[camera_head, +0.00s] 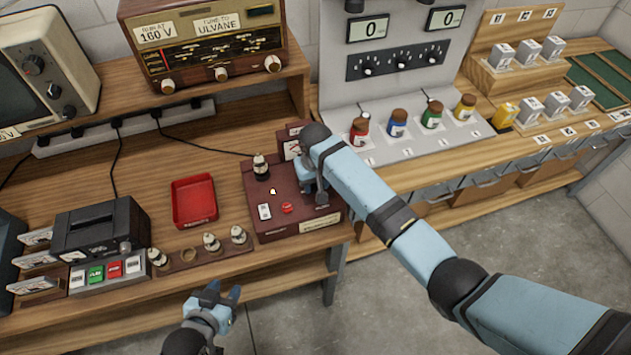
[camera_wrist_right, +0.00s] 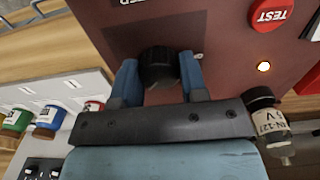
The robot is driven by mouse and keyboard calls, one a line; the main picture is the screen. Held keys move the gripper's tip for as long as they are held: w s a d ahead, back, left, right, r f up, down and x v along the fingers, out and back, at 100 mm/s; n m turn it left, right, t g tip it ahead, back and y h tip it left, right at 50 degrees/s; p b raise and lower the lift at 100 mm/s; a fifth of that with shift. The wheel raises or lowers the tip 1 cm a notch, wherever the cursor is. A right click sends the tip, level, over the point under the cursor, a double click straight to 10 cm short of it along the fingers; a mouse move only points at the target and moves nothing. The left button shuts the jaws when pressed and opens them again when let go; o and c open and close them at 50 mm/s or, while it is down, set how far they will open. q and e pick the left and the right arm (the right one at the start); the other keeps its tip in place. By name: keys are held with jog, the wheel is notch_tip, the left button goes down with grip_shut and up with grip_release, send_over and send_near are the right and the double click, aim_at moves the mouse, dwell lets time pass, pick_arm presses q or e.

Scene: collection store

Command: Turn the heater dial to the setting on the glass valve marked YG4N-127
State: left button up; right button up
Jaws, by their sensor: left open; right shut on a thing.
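The maroon tester box (camera_head: 255,220) stands at the bench's right end. Its black dial (camera_wrist_right: 160,72) sits between the two blue fingers of my right gripper (camera_wrist_right: 158,60), which is shut on it. In the head view my right gripper and arm hide the dial. A glass valve (camera_head: 261,168) stands upright on the tester. It also shows in the right wrist view (camera_wrist_right: 268,122), where its label ends in N-127; a V shows below, with the figure unclear. My left gripper (camera_head: 222,291) is open and empty in front of the bench.
The tester has a red TEST button (camera_head: 287,208) and a glowing lamp (camera_wrist_right: 264,67). A red tray (camera_head: 194,215) lies to its left. A rack (camera_head: 190,266) holds several valves. A radio (camera_head: 205,45) stands behind. Coloured jars line the grey panel unit (camera_head: 405,148) on the right.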

dwell(0.4)
jog(key=o, duration=0.9)
notch_tip(320, 180, up, 14)
jog(key=shift+b, duration=0.95)
